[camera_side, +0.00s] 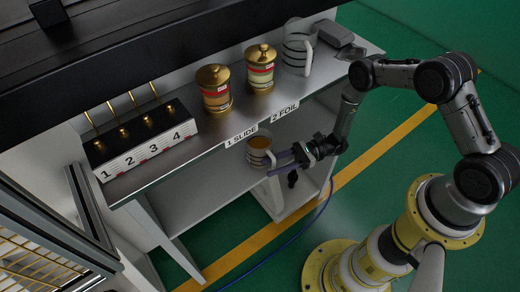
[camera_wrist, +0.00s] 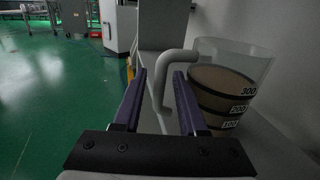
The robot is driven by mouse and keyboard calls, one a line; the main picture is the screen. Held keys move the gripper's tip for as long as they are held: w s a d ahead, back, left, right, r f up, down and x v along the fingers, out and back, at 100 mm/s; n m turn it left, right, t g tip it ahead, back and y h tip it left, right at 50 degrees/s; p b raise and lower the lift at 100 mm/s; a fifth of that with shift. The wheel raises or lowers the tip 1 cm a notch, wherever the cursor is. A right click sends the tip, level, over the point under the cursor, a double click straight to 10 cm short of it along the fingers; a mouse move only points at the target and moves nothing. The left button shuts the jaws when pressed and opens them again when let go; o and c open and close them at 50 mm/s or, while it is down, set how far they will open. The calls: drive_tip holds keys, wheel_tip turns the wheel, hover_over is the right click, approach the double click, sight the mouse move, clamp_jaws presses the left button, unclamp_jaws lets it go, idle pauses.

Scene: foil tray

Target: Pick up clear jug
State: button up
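A clear jug (camera_side: 259,147) with brown contents stands upright on the lower shelf, in the middle of the side view. The wrist view shows the jug (camera_wrist: 232,88) at right, with dark bands marked 100, 200 and 300 and a grey handle (camera_wrist: 163,85) on its left side. My gripper (camera_side: 273,164) is beside the jug on its handle side. In the wrist view my gripper (camera_wrist: 160,76) is open, its two purple fingers apart with the handle seen between them. I cannot tell whether a finger touches the handle.
The upper shelf (camera_side: 195,140) holds two gold-lidded jars (camera_side: 214,92) (camera_side: 260,72), a banded pale jug (camera_side: 297,48), a grey block (camera_side: 335,33) and a numbered rack (camera_side: 142,142). Its front edge overhangs the lower shelf (camera_side: 215,180), which has free room left of the clear jug.

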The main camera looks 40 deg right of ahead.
clamp_jaws()
idle(1.2)
